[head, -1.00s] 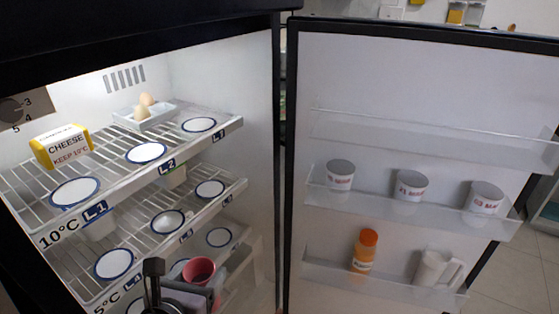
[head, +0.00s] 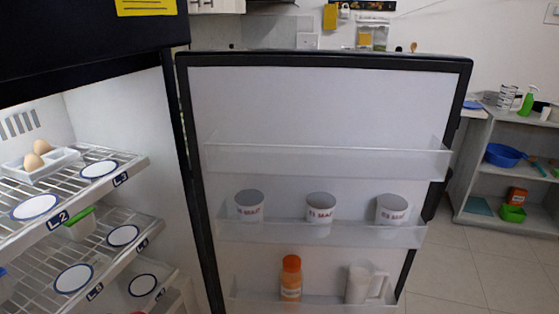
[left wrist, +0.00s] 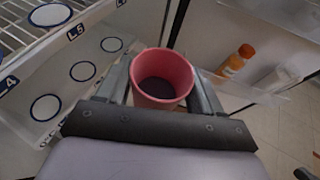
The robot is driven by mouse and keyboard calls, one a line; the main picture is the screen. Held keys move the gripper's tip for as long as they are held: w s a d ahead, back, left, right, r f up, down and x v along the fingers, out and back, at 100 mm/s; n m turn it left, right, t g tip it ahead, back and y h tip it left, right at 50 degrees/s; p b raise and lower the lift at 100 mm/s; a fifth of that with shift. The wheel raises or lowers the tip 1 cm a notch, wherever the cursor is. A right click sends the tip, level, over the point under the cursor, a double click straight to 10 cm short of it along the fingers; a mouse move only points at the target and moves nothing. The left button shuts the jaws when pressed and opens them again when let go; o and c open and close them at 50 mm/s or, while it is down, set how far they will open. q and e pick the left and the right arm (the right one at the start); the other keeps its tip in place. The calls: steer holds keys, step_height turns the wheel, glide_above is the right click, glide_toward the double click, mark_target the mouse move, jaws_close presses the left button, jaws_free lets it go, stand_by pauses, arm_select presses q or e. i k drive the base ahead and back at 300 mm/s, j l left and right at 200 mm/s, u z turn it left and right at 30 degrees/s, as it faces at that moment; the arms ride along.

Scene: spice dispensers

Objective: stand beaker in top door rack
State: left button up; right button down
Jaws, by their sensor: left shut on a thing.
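The beaker (left wrist: 163,78) is a pink, open-topped cup, seen from above in the left wrist view. My left gripper (left wrist: 160,84) is shut on it, one finger on each side, and its mouth faces up. In the head view the gripper is out of sight; only a sliver of red shows at the bottom edge. The top door rack (head: 330,160) is a clear, empty shelf across the open fridge door. The beaker is below and to the left of this rack. My right gripper is not in view.
The middle door rack (head: 285,232) holds three white labelled cups (head: 320,208). The lower rack holds an orange bottle (head: 291,278) and a white jug (head: 366,285). Wire fridge shelves (head: 75,205) with round markers are at the left. A side shelf (head: 500,165) stands far right.

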mark_target(338, 164)
steer(key=i+l+u, duration=0.1)
steer(key=l+u, duration=0.2)
steer(key=l, duration=1.1)
steer(key=l+u, duration=0.25)
steer(key=l, duration=1.15)
steer(key=k, duration=0.05)
